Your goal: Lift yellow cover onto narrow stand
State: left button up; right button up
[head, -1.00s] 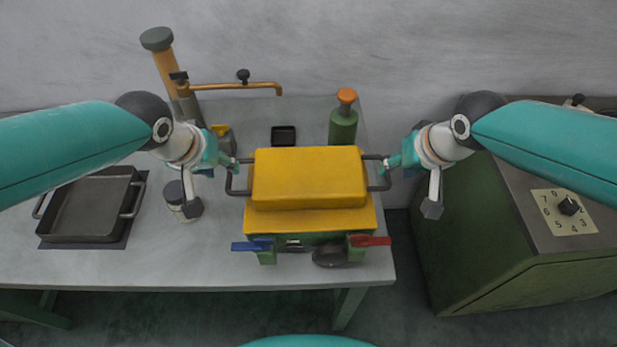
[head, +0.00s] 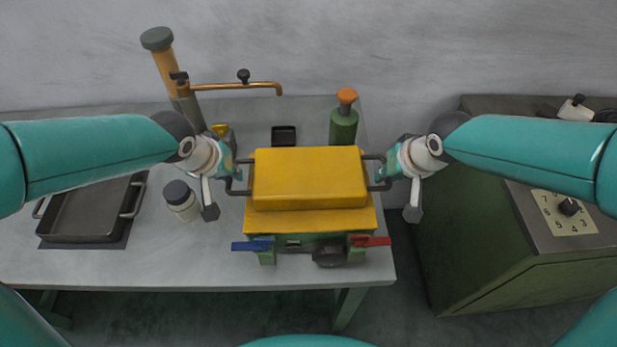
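The yellow cover (head: 308,178) is a block with a dark bar handle on each side. It sits on a yellow-topped green machine (head: 310,222) at the table's front right. My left gripper (head: 222,187) is at the left handle (head: 231,192), with its fingers spread wide. My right gripper (head: 401,188) is at the right handle (head: 383,187), also with its fingers spread. Both are very close to the handles; I cannot tell whether they touch. I cannot tell which thing is the narrow stand.
Blue (head: 252,246) and red (head: 370,241) levers stick out in front. A jar (head: 182,203) stands close to my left gripper. A dark pan (head: 88,212) is at left, a small black tray (head: 283,136) and a green bottle (head: 343,124) behind. A green cabinet (head: 480,240) stands at right.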

pick_arm(q)
grip_shut()
pick_arm(e)
grip_shut()
pick_arm(q)
jog(key=shift+r, duration=0.15)
pick_arm(e)
jog(key=shift+r, duration=0.1)
